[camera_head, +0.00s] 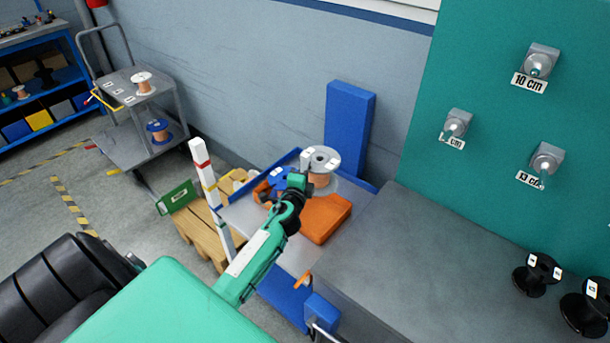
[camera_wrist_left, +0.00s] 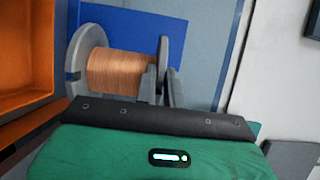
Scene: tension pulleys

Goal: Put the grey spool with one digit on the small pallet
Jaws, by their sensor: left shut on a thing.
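A grey spool (camera_head: 322,158) wound with copper wire is at the blue-edged cart beside the wall, with small white labels on its top flange. I cannot read its digits. My left gripper (camera_head: 297,182) reaches over the cart and is shut on this spool. In the left wrist view the fingers (camera_wrist_left: 164,82) pinch one grey flange, and the copper winding (camera_wrist_left: 116,70) shows beside them. I cannot tell whether the spool still touches the cart. A small wooden pallet (camera_head: 207,240) lies on the floor left of the cart, with a green sign (camera_head: 177,197) at it. My right gripper is out of view.
An orange bin (camera_head: 322,219) lies on the cart beside the spool. A white post with coloured bands (camera_head: 206,180) stands between cart and pallet. A grey trolley (camera_head: 140,150) holds other spools. Black spools (camera_head: 537,274) stand on the grey bench (camera_head: 430,265) at right.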

